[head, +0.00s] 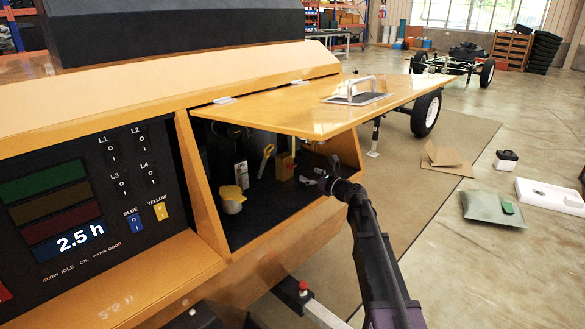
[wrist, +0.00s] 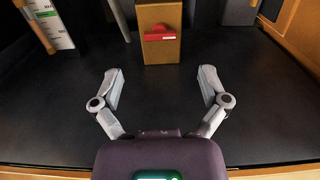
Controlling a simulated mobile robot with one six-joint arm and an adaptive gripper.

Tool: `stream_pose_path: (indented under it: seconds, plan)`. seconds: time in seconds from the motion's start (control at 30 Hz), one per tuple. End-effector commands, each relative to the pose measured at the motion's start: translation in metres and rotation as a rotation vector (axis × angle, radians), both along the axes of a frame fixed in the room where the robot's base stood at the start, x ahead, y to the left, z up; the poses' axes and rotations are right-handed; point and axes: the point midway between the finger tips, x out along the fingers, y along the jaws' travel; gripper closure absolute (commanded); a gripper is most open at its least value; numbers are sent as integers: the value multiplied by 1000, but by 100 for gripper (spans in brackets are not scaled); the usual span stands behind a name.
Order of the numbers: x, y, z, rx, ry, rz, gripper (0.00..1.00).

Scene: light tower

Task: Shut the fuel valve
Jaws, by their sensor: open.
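A tan block with a red lever, which looks like the fuel valve (wrist: 160,36), stands at the back of the dark compartment, at the top middle of the wrist view. The red lever lies level across the block's face. The block (head: 284,167) also shows in the head view, where its lever cannot be made out. My gripper (wrist: 161,78) is open and empty, its two fingers spread in front of the block and apart from it. In the head view my gripper (head: 312,180) reaches into the compartment's right side, under the raised door.
The yellow door (head: 290,105) is open above my arm. Left of the block are a yellow-handled stick (head: 266,160), a white bottle with a scale (wrist: 50,22) and a yellow-capped white container (head: 231,199). The compartment floor (wrist: 160,120) between my fingers is clear.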

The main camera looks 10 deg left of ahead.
Motion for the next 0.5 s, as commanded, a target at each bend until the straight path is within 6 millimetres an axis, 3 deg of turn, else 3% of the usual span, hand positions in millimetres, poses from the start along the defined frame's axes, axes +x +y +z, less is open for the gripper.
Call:
stream_pose_path:
  seconds: [0.5]
  plan:
    - [45, 56, 0, 0, 0, 0, 6]
